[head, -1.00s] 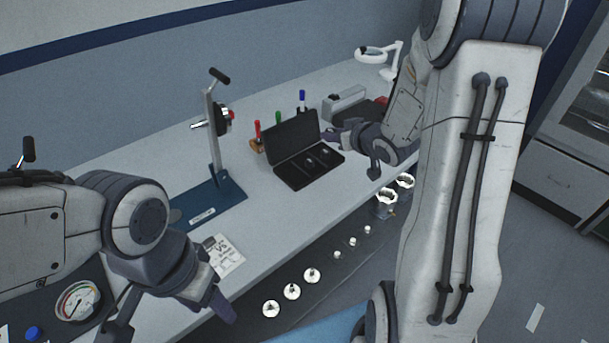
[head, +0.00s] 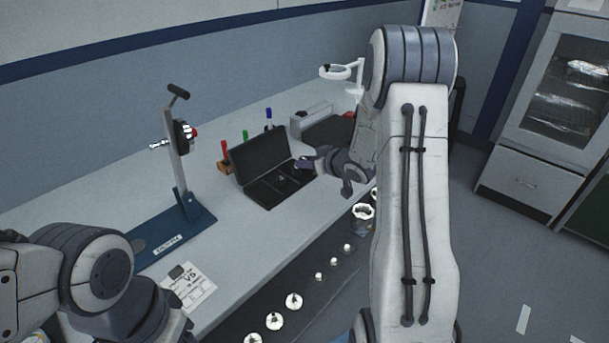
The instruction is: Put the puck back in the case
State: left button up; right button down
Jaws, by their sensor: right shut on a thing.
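The black case (head: 246,160) stands open on the bench, its lid tilted back and its divided tray facing up. A small bright item sits in a compartment of the tray. My right gripper (head: 303,164) is at the right end of the case, just above the tray's edge. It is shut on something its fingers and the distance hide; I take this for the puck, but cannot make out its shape. My left arm is at the lower left, and its gripper is beyond the bottom edge of the view.
A blue-based stand with a lever (head: 178,150) is left of the case. Red, green and blue markers (head: 245,136) stand behind it. A grey device (head: 325,125) and a magnifier lamp (head: 340,73) are farther back. A printed card (head: 188,288) and several round metal parts (head: 293,301) lie nearer.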

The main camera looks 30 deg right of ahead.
aim_at(299, 173)
jog(key=shift+w+a+f, duration=0.15)
jog(key=shift+w+f, duration=0.05)
jog(key=shift+w, duration=0.05)
notch_tip(299, 173, down, 3)
jog(key=shift+f, duration=0.2)
jog(key=shift+s+f, duration=0.2)
jog(key=shift+f, duration=0.3)
jog(key=c, duration=0.8)
grip_release()
jog(key=shift+c, duration=0.2)
jog(key=shift+w+r, duration=0.1)
jog(key=shift+r, duration=0.1)
